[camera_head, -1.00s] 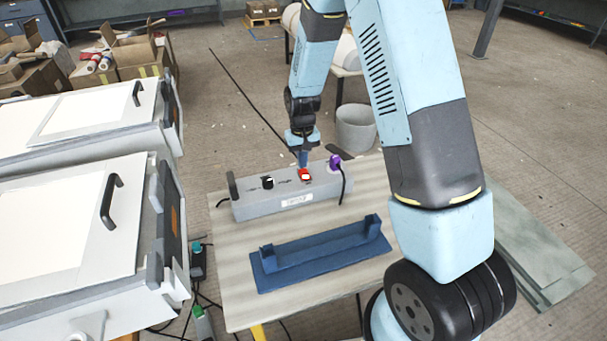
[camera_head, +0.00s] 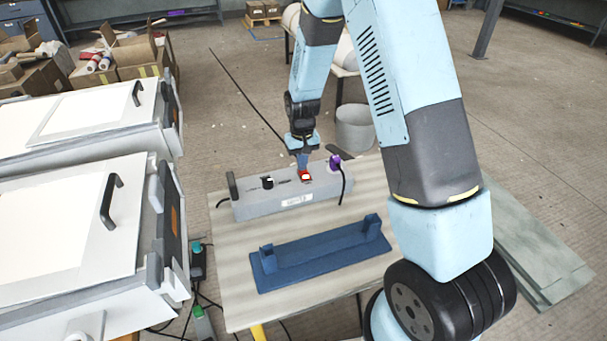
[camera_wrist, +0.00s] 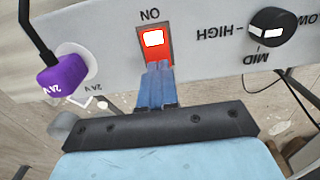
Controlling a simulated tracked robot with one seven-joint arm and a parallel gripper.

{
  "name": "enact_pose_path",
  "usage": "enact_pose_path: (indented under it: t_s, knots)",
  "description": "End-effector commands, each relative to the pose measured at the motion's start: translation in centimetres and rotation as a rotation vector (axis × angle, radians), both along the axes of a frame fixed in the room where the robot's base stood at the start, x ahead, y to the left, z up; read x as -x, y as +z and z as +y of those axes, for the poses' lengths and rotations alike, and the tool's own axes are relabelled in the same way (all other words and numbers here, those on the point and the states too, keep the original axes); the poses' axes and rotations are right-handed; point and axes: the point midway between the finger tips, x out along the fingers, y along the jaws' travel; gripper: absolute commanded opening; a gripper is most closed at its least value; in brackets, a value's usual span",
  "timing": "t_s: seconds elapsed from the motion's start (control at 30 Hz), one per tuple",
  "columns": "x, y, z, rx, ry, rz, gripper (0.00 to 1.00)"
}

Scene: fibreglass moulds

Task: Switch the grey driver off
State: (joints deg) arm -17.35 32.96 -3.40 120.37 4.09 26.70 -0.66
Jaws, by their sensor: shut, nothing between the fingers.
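The grey driver (camera_head: 265,203) is a long grey box on the small table. Its red rocker switch (camera_wrist: 155,42) sits by the word ON, and a white patch shows on the red face. The lower end of the switch is hidden behind my fingertips. A black knob (camera_wrist: 271,29) with HIGH, MID and LOW marks is to the switch's right in the wrist view. A purple plug (camera_wrist: 62,75) is on the other side. My gripper (camera_wrist: 155,68) is shut and empty, its blue fingertips at the switch's near end. I cannot tell whether they touch it.
A blue cradle (camera_head: 320,255) lies on the table (camera_head: 235,310) in front of the driver. White-topped cases (camera_head: 60,225) stand at the left. A black cord (camera_head: 343,187) runs from the plug. A grey bin (camera_head: 355,128) stands behind the table.

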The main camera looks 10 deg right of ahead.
Motion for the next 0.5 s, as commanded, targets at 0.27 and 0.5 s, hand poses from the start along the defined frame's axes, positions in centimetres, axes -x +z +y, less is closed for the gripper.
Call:
enact_pose_path:
  t_s: [0.27, 0.5]
  knots:
    - [0.0, -0.1, 0.0, 0.0, 0.0, 0.001, 0.0]
    - [0.0, 1.4, 0.0, 0.0, 0.0, 0.0, 0.0]
